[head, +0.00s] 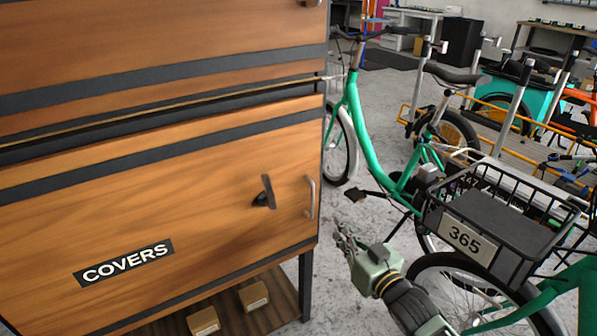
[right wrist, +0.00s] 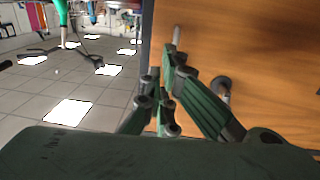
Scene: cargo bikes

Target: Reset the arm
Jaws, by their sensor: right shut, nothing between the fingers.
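My right gripper (head: 345,232) reaches up from the bottom of the head view, just right of the wooden cabinet's lower edge. Its green fingers (right wrist: 163,85) also show in the right wrist view, shut and empty. In the head view it is close to the silver handle (head: 311,197) of the cabinet door labelled COVERS (head: 190,200), but a gap shows between them. A dark latch (head: 264,193) sits left of the handle. My left gripper is not in the head view.
A green bike (head: 369,143) stands right of the cabinet. A black basket (head: 470,238) with number 365 is close to my right arm. Small cardboard boxes (head: 204,320) lie on the shelf below the cabinet. Grey floor (head: 385,85) is open behind the bike.

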